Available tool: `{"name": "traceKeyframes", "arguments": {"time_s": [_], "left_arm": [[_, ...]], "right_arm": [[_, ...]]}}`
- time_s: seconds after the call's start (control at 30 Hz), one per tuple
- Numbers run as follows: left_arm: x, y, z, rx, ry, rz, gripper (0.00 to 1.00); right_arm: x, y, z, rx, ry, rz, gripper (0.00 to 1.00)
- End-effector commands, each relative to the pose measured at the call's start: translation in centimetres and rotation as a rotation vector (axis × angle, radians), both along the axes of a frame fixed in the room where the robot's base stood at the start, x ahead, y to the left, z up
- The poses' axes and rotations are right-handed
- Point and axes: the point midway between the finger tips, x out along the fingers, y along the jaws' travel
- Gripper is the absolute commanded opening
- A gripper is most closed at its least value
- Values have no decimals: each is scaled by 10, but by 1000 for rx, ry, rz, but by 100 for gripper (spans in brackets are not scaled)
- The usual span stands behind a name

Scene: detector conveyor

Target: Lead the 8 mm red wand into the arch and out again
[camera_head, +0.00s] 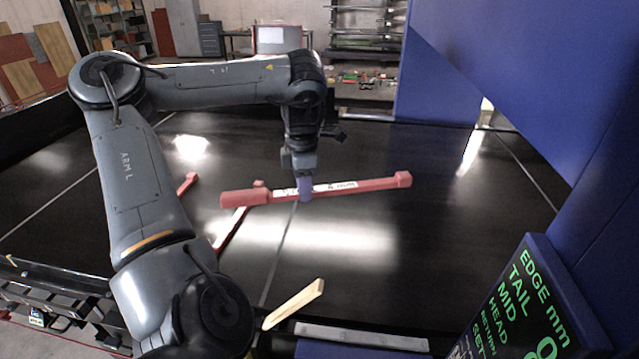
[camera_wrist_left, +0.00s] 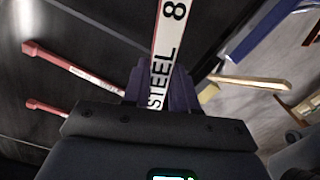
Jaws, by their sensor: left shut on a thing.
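My left gripper (camera_head: 305,188) is shut on a red wand (camera_head: 375,185) and holds it roughly level above the black belt. The wand's thick handle points left and its small block end points right. In the left wrist view the wand's white label (camera_wrist_left: 165,50) reads "STEEL 8", between the purple fingers of the left gripper (camera_wrist_left: 160,90). The blue arch (camera_head: 520,75) stands at the right, apart from the wand's right end. My right gripper is not in view.
Two other red wands lie on the belt (camera_head: 340,260): one (camera_head: 232,232) below the held wand, one (camera_head: 190,181) partly behind my arm. A wooden stick (camera_head: 293,304) lies near the front edge. A display panel (camera_head: 525,310) with green text stands at front right.

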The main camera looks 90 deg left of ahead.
Motion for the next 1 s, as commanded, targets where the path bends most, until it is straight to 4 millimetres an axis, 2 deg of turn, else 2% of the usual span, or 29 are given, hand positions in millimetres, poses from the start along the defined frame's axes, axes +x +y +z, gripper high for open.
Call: {"name": "traceKeyframes", "arguments": {"time_s": [0.43,1.0], "left_arm": [[61,-14,1,-2,1,-1,0],[138,-31,1,0,3,0,0]], "right_arm": [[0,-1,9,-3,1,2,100],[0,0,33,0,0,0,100]]}}
